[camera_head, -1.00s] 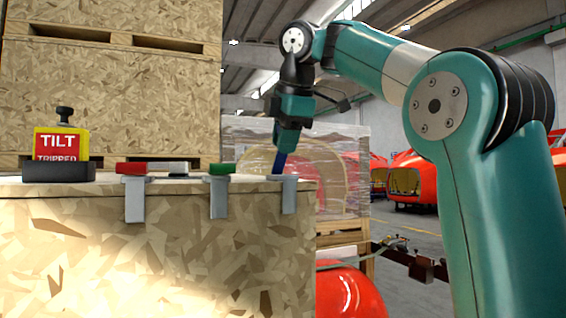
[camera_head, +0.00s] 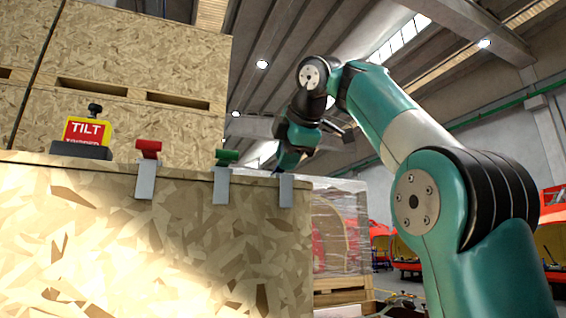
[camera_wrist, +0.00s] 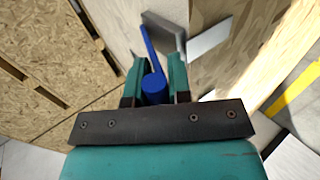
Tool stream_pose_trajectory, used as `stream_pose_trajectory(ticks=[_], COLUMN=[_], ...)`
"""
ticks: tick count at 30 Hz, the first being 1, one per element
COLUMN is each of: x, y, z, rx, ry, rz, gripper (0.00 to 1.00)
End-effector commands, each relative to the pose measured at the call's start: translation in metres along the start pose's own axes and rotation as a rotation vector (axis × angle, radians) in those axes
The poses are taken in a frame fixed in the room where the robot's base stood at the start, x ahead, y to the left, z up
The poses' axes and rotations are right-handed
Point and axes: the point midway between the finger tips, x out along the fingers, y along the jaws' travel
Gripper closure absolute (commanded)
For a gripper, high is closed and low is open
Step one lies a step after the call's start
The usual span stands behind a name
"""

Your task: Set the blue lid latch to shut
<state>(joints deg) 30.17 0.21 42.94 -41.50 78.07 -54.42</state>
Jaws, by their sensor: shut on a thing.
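The blue lid latch (camera_wrist: 153,80) shows in the wrist view as a blue handle with a round end, its arm running up to a grey metal bracket. My gripper (camera_wrist: 155,84) is shut on its round end, one teal finger on each side. In the head view my gripper (camera_head: 284,164) is at the right end of the wooden crate's top edge, above the rightmost grey bracket (camera_head: 286,190). The blue latch is mostly hidden there. How far the latch is turned is hard to tell.
A red latch (camera_head: 148,147) and a green latch (camera_head: 226,156) sit on grey brackets along the crate (camera_head: 120,215) edge to the left. A TILT indicator (camera_head: 86,132) stands on the lid. Stacked wooden crates (camera_head: 160,50) rise behind. A wrapped pallet (camera_head: 338,225) stands behind right.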

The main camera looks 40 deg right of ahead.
Motion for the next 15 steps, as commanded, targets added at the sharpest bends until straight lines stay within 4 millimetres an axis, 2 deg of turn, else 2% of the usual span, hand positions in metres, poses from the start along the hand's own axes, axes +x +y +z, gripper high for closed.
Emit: stream_pose_trajectory(ticks=[6,15], x=[0.006,0.010], y=[-0.011,-0.016], z=[-0.001,-0.001], rx=[-0.001,-0.001], ry=[-0.001,-0.001], rz=[-0.009,-0.015], gripper=[1.00,1.00])
